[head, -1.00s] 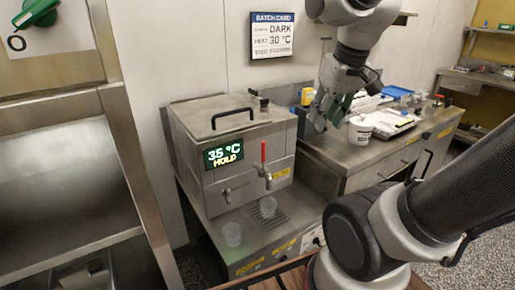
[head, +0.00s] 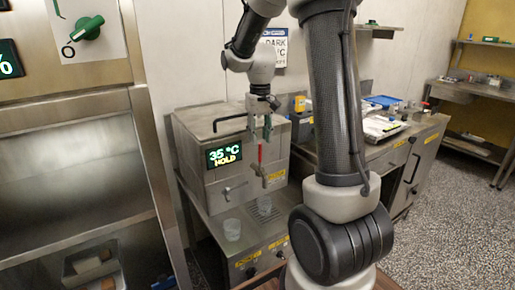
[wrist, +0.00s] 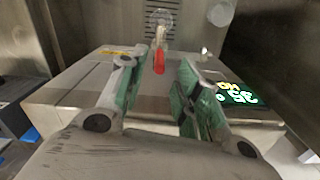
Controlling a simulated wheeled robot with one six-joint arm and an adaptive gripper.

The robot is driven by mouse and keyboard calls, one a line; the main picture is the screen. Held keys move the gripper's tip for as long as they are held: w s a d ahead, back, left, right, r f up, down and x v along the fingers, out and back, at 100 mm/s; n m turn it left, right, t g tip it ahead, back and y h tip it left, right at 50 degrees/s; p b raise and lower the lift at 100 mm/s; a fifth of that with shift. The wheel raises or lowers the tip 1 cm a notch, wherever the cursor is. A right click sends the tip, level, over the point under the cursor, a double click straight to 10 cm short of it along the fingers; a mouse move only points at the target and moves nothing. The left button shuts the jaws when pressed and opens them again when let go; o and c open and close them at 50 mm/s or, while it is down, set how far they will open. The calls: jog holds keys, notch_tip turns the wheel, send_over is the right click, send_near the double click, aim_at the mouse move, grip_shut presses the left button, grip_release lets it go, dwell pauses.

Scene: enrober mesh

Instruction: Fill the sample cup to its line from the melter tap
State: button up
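The steel melter (head: 215,185) has a display reading 35 °C HOLD. Its tap (head: 262,172) has an upright red handle, and the red handle (wrist: 159,62) shows between my fingers in the wrist view. No fill is discernible in either. My gripper (head: 260,136) is open, pointing down just above the handle, with its green-padded fingers apart and empty.
A second spout (head: 234,190) is left of the tap. A black lid handle (head: 230,122) rises on the melter top near my gripper. A side bench (head: 400,150) with trays stands right. A cabinet with a green knob (head: 88,28) stands left.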

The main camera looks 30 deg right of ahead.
aim_at(260, 159)
notch_tip(260, 159, down, 4)
jog(key=shift+f, duration=0.15)
grip_shut()
